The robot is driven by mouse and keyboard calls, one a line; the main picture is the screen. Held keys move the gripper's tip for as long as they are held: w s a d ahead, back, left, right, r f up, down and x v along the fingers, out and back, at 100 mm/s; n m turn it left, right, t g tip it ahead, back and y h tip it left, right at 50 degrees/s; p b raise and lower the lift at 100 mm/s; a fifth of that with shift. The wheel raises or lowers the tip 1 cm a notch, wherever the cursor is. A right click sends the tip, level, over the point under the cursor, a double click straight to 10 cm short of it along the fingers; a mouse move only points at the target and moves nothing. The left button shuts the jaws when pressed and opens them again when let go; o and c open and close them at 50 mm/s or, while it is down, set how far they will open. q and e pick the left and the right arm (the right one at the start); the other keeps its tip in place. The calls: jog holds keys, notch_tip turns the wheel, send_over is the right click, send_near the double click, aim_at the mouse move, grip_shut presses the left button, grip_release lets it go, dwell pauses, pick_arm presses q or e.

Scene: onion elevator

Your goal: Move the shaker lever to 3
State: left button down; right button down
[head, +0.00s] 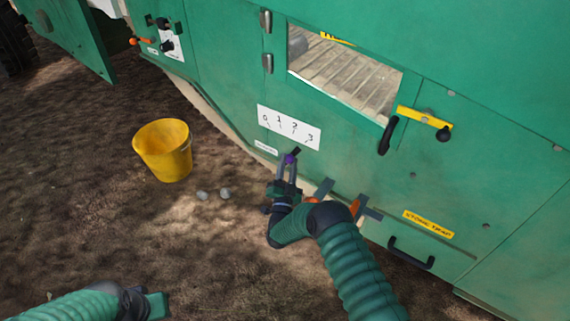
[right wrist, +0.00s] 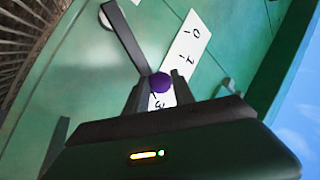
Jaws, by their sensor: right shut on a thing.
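The shaker lever is a dark bar (right wrist: 128,42) with a purple ball knob (right wrist: 160,83) at its end. The knob also shows in the head view (head: 290,159), just below the white number label (head: 289,127) marked 0 to 3. My right gripper (head: 287,168) is shut on the purple knob, with a finger on each side of it in the right wrist view (right wrist: 157,88). There the knob overlaps the label near the 3, with 0 and 1 clear of it. I cannot tell the exact number it points to.
The green machine wall (head: 230,75) has a window (head: 345,72), a yellow bar with black handles (head: 425,116) and a black handle (head: 411,254) lower down. A yellow bucket (head: 163,150) and small stones (head: 224,193) are on the bare ground.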

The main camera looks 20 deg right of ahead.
jog(key=shift+s+f+h, duration=0.15)
jog(key=shift+f+h, duration=0.1)
jog(key=shift+h, duration=0.05)
jog(key=c, duration=1.1)
grip_release()
jog(key=shift+d, duration=0.1)
jog(key=shift+o, duration=0.2)
jog(key=shift+r, duration=0.1)
jog(key=p+v, duration=0.9)
jog(key=v, duration=0.8)
jog(key=shift+p, duration=0.3)
